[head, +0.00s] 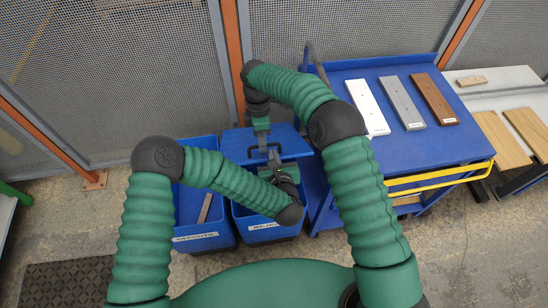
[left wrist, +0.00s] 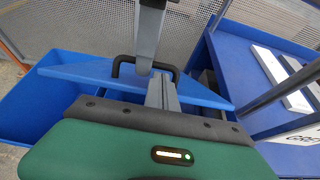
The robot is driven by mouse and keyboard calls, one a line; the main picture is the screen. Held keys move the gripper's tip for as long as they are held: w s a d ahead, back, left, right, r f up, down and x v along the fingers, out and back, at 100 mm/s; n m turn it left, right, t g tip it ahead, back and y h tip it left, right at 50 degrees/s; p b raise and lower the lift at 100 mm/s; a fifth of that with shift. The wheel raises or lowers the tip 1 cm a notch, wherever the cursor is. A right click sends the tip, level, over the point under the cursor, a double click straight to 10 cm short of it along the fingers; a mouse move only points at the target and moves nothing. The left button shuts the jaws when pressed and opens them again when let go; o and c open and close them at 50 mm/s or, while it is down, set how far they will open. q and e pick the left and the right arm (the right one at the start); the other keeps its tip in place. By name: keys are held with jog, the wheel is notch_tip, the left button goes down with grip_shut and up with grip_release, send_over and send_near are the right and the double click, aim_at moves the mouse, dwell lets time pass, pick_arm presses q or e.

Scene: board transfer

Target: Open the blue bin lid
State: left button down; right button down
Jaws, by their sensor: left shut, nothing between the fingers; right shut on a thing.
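The blue bin lid (head: 292,142) is raised at the back of the right-hand blue bin (head: 236,217), and the bin's front part shows uncovered. In the left wrist view, the lid (left wrist: 95,72) slopes and carries a black handle (left wrist: 118,66). My right gripper (head: 262,142) comes down from above and is shut on the handle; its grey finger (left wrist: 150,45) shows there too. My left gripper (head: 273,160) is shut and empty just in front of the lid, its fingers (left wrist: 161,92) close to the lid's edge. Exact contact is unclear.
An open blue bin (head: 187,208) with a brown board (head: 205,207) inside stands to the left. A blue cart (head: 355,76) on the right bears white (head: 367,107), grey (head: 402,103) and brown (head: 434,98) boards, with a yellow rail (head: 440,179). Mesh fencing (head: 120,70) stands behind.

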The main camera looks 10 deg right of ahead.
jog(key=shift+w+d+f, duration=0.15)
jog(key=shift+w+d, duration=0.05)
jog(key=shift+w, duration=0.05)
pick_arm(q)
jog(key=shift+w+r, duration=0.9)
jog(key=shift+r, duration=0.05)
pick_arm(e)
jog(key=c, duration=1.8)
grip_release()
jog(key=shift+c, duration=0.2)
pick_arm(q)
jog(key=shift+w+f, duration=0.15)
jog(key=shift+f, duration=0.05)
pick_arm(e)
jog(key=shift+o, duration=1.1)
jog(key=shift+w+f, duration=0.2)
pick_arm(q)
jog(key=shift+a, duration=0.1)
pick_arm(e)
jog(key=shift+o, duration=0.7)
jog(key=shift+s+a+r, duration=0.1)
jog(key=shift+a, duration=0.1)
